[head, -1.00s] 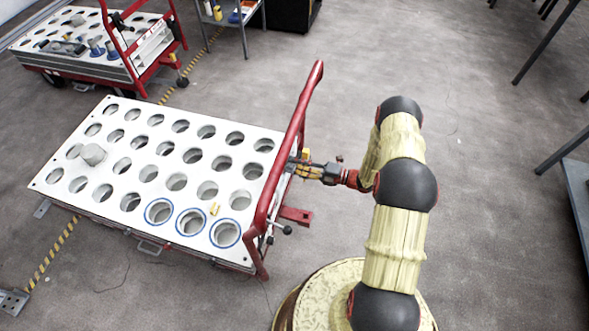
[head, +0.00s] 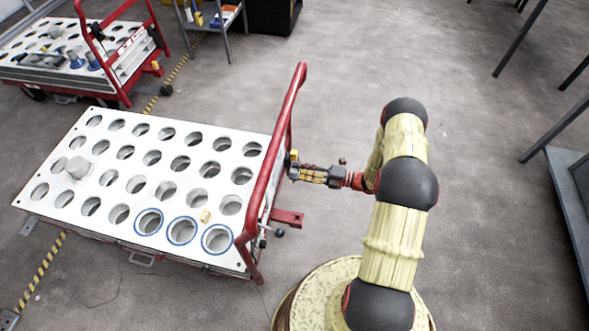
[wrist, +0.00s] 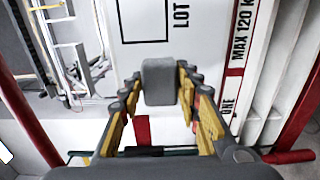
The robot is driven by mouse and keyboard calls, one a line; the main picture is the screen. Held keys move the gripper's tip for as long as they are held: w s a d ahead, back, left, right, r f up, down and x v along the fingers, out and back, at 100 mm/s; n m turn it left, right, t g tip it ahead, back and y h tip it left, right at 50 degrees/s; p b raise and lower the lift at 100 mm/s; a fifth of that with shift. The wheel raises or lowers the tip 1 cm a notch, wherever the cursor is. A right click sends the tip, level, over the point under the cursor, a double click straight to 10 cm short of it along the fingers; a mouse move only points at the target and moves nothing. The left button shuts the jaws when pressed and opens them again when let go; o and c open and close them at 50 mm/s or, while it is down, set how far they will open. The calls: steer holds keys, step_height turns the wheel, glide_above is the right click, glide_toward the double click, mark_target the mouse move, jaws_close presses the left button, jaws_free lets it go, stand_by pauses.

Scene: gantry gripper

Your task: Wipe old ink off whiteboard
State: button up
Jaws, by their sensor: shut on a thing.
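My gripper (wrist: 162,90) is shut on a grey block-shaped eraser (wrist: 159,78), held between its yellow-padded fingers. In the wrist view a white board (wrist: 200,55) lies in front of the eraser, with printed "LOT" and part of a black outlined box. I cannot make out ink inside the visible part of the box, and the eraser hides some of the board. I cannot tell whether the eraser touches the board. In the head view my gripper (head: 302,173) is just right of the cart's red handle, at the cart's end; the board's face is hidden there.
A second cart (head: 60,75) stands behind.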

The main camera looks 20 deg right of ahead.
steer(key=shift+d, duration=0.1)
steer(key=v, duration=0.3)
stand_by(0.5)
steer(key=shift+r, duration=0.1)
stand_by(0.3)
steer(key=p, duration=0.5)
glide_toward(270, 189)
steer(key=shift+p+x, duration=0.4)
steer(key=shift+x, duration=1.8)
steer(key=shift+x, duration=1.05)
steer(key=shift+r, duration=0.1)
